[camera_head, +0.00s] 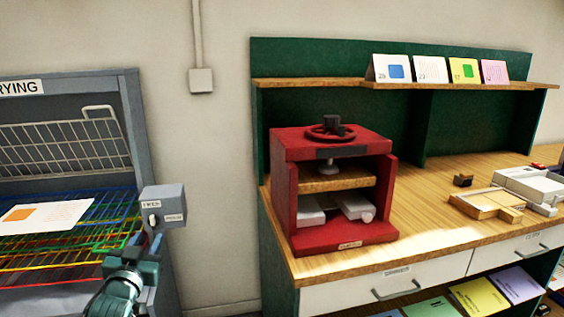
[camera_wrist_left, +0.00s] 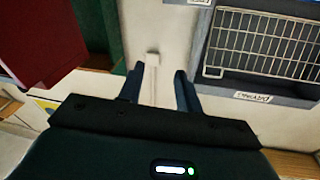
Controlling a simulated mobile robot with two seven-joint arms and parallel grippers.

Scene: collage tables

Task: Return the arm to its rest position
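My left gripper (camera_head: 148,247) is low at the left of the head view, in front of the drying rack's right side and just below a small grey switch box (camera_head: 164,206). In the left wrist view its two fingers (camera_wrist_left: 159,85) stand apart with nothing between them but the wall behind. The gripper is open and empty. My right gripper does not show in either view.
The drying rack (camera_head: 132,130) holds a white sheet with an orange patch (camera_head: 45,216) on coloured wires; its wire shelf (camera_wrist_left: 265,45) is raised. A red press (camera_head: 345,238) stands on the wooden bench (camera_head: 430,215). Bare wall (camera_head: 215,150) lies between rack and bench.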

